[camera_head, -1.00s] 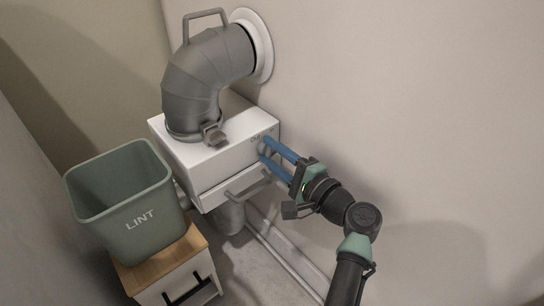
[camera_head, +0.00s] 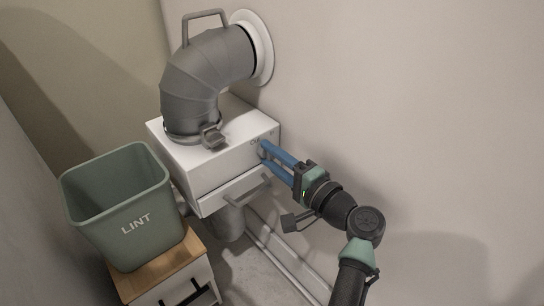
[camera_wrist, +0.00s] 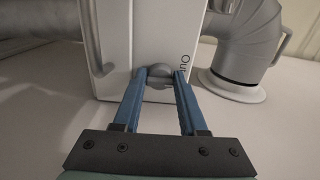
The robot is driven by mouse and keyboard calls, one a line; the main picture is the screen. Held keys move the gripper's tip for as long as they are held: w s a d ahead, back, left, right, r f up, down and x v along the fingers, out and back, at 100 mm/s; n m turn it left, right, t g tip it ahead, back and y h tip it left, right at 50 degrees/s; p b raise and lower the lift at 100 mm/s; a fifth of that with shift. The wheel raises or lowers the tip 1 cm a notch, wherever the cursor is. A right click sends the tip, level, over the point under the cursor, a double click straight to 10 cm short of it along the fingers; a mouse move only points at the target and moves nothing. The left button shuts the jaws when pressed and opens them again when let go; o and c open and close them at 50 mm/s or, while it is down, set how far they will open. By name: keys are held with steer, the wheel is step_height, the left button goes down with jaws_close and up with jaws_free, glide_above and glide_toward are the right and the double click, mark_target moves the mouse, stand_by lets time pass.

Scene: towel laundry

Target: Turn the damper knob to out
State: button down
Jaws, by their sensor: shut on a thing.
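The damper knob (camera_wrist: 158,83) is a grey knob on the face of the white box, seen in the wrist view between my blue fingertips. The white damper box (camera_head: 208,165) stands against the wall in the head view. My gripper (camera_head: 263,151) reaches the box's right front face with its blue fingers shut on the knob. In the wrist view my gripper (camera_wrist: 158,76) has one finger on each side of the knob. Lettering starting "Ou" (camera_wrist: 184,58) shows beside the right finger, its end hidden. The knob's exact pointing is hard to tell.
A grey duct (camera_head: 205,75) rises from the box to a round wall collar. A grey drawer handle (camera_head: 247,192) sits below the knob. A green LINT bin (camera_head: 120,205) stands on a wooden-topped cabinet (camera_head: 160,275) at left. The wall at right is bare.

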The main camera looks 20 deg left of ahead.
steer(key=shift+c, duration=2.4)
jaws_free()
